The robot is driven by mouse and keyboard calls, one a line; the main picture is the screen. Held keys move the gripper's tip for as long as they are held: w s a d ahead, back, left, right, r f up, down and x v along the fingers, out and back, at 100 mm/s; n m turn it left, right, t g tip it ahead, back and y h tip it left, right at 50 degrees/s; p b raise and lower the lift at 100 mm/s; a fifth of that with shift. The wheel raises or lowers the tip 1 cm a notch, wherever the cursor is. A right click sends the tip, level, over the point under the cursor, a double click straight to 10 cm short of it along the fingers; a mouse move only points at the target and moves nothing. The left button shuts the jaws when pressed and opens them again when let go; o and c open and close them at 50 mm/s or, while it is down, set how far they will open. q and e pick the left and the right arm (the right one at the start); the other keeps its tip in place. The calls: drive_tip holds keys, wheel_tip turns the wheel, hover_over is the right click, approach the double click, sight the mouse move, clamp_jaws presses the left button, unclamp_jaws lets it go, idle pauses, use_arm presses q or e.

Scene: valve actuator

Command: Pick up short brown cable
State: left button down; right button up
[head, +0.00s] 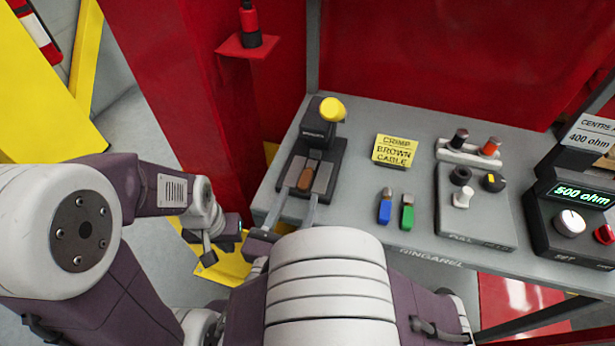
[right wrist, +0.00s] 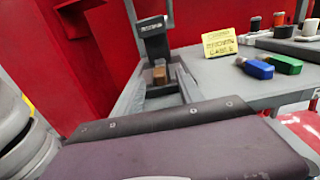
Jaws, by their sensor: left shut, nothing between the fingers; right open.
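The short brown cable (head: 305,179) shows as a small brown piece lying at the front of the black crimping tool with a yellow knob (head: 332,110). It also shows in the right wrist view (right wrist: 159,75). My right gripper (head: 307,187) is open, with one finger on each side of the brown piece. In the right wrist view the fingers (right wrist: 160,88) reach toward it from below; whether they touch it I cannot tell. My left gripper (head: 209,252) is shut and empty, off the table's left edge and pointing down.
A yellow sign (head: 395,151) reading "CRIMP BROWN CABLE" stands right of the tool. A blue piece (head: 385,208) and a green piece (head: 407,214) lie in front of it. A connector panel (head: 478,225) and an ohm meter (head: 580,210) stand at the right. A red column (head: 180,90) rises at the left.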

sight(303, 183)
drive_tip(key=shift+w+d, duration=0.1)
drive_tip(key=shift+w, duration=0.25)
drive_tip(key=b+x, duration=0.1)
drive_tip(key=x, duration=0.3)
drive_tip(key=shift+w, duration=0.25)
drive_tip(key=shift+s, duration=0.1)
clamp_jaws()
